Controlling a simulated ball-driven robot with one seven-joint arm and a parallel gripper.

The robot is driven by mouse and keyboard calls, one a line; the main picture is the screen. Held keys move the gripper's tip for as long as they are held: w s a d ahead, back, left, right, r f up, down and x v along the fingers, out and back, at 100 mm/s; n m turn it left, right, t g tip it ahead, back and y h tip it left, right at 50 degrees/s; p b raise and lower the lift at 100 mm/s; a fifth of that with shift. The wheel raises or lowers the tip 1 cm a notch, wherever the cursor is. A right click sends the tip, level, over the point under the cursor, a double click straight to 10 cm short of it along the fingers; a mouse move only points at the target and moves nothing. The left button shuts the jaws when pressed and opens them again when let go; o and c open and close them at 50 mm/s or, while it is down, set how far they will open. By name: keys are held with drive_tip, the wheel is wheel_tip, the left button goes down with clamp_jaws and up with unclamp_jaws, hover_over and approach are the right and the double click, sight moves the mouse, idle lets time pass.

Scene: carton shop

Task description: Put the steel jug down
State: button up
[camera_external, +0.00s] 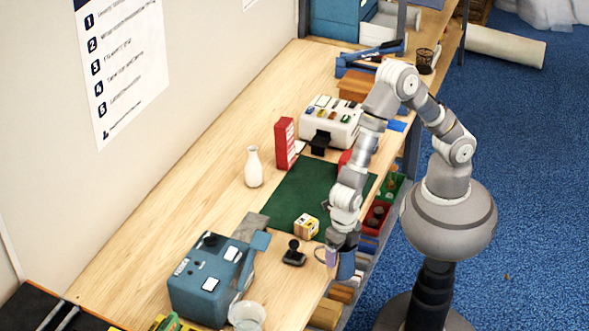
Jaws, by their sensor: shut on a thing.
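My gripper (343,246) points down at the front edge of the wooden bench (225,130), right of a black hand stamp. It is shut on the steel jug (346,266), a small grey-blue shape just below the fingers. The gripper hides the jug's upper part, and a thin curved piece, perhaps its handle, shows at the left. I cannot tell whether the jug touches the bench top or hangs above or beyond its edge.
The black stamp (294,253) and a small yellow-white carton (306,226) stand close left of my gripper. A green mat (285,205) lies behind. A blue machine (205,284) and a clear glass (247,317) are front left.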

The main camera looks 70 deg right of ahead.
drive_tip(key=shift+r, duration=0.1)
wheel_tip(320, 180, up, 5)
drive_tip(key=w+d+m, duration=0.2)
drive_tip(key=w+d, duration=0.9)
drive_tip(key=w, duration=0.3)
drive_tip(key=w+d+m, duration=0.2)
drive_tip(key=w+d, duration=0.8)
drive_tip(key=w, duration=0.4)
drive_tip(key=shift+f, duration=2.4)
drive_tip(key=shift+w+a+f+b, duration=0.55)
drive_tip(key=shift+w+f, duration=0.3)
drive_tip(key=shift+w, duration=1.7)
drive_tip(key=shift+w+a+f+b, duration=0.5)
drive_tip(key=shift+w+a+f, duration=0.3)
drive_tip(key=shift+w, duration=1.8)
drive_tip(key=shift+w+a+f+b, duration=0.5)
drive_tip(key=shift+w+f, duration=0.4)
drive_tip(key=shift+w, duration=1.65)
